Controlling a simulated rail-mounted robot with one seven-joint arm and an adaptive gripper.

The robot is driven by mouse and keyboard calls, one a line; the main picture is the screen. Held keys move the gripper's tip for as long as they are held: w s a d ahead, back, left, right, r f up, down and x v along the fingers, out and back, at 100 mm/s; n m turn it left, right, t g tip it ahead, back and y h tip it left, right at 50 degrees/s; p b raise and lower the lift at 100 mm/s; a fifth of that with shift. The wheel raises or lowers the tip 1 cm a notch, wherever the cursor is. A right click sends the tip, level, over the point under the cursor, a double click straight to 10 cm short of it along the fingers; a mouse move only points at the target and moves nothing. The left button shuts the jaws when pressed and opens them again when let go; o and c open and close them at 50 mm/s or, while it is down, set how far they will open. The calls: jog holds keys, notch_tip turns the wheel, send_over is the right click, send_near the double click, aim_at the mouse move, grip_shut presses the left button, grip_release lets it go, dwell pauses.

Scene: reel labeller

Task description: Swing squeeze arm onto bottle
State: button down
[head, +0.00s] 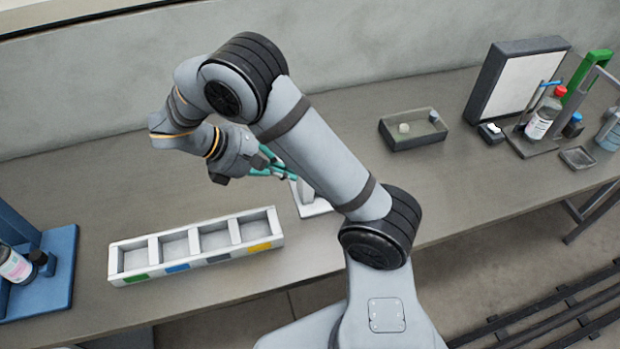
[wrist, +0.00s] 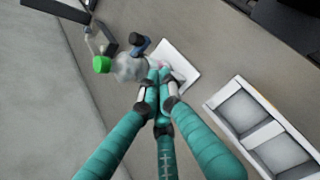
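My gripper (head: 283,172) has long teal fingers and reaches past my arm in the head view. In the wrist view its fingertips (wrist: 159,75) are drawn together over the edge of a white plate (wrist: 187,62). A small pinkish spot shows at the tips; I cannot tell what it is. Just left of the tips is a clear, rounded bottle-like body (wrist: 129,68) with a green cap (wrist: 101,64). A dark blue knob-like part (wrist: 139,44) stands beside it. I cannot make out which part is the squeeze arm. In the head view my arm hides most of the plate (head: 313,207).
A white bin row (head: 118,262) with coloured tags lies in front left. A blue stand (head: 60,250) holds a bottle (head: 14,266) at far left. A dark tray (head: 415,143), a red-capped bottle (head: 540,122) and a framed panel (head: 512,80) stand at right.

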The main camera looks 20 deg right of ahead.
jog(key=d+f+n+p, duration=0.3)
jog(key=d+f, duration=0.4)
jog(key=d, duration=0.5)
jog(key=shift+p, duration=0.45)
jog(key=shift+f, duration=0.1)
